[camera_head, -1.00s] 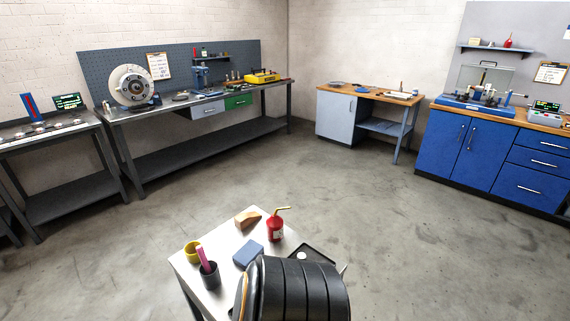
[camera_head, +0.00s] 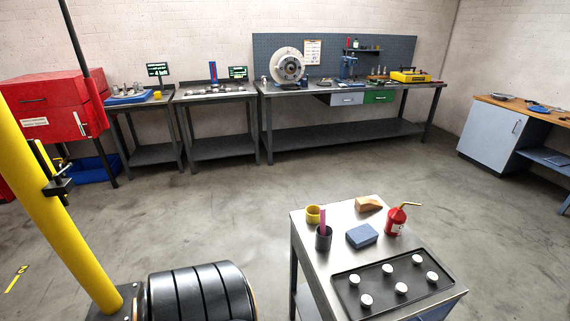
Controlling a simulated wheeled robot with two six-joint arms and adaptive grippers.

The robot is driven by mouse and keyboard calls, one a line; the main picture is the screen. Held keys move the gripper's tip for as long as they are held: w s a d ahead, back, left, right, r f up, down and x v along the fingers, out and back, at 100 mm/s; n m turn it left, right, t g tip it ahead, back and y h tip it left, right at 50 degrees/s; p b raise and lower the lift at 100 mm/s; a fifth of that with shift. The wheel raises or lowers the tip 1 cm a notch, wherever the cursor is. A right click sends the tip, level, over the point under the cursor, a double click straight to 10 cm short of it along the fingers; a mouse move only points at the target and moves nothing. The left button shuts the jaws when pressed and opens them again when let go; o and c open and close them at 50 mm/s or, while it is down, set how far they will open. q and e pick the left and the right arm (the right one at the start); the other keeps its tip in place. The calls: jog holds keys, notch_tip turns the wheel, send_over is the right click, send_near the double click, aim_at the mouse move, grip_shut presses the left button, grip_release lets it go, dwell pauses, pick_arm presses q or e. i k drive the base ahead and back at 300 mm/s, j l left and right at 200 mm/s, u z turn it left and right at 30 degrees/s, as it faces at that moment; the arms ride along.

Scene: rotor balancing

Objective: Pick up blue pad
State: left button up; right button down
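The blue pad (camera_head: 361,236) is a small block lying flat on the steel top of a cart (camera_head: 310,250), near its middle. It sits between a dark cup with a pink item (camera_head: 324,238) and a red squeeze bottle (camera_head: 396,222). Nothing covers the pad. Neither of my grippers shows in the head view.
The cart also holds a yellow ring-shaped item (camera_head: 313,214), a tan wedge (camera_head: 369,204) and a black tray (camera_head: 352,303) with several white discs. A yellow post (camera_head: 60,190) stands at the left. Workbenches (camera_head: 350,88) line the back wall.

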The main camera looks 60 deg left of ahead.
aim_at(362, 235)
jog(key=k+u, duration=0.1)
jog(key=u, duration=0.25)
jog(key=k+j+u, duration=0.1)
jog(key=u, duration=0.65)
jog(key=i, duration=0.1)
jog(key=i+j+z, duration=0.2)
jog(key=i+j, duration=0.15)
jog(key=i+j+z, duration=0.25)
jog(key=j, duration=0.35)
jog(key=i, duration=0.05)
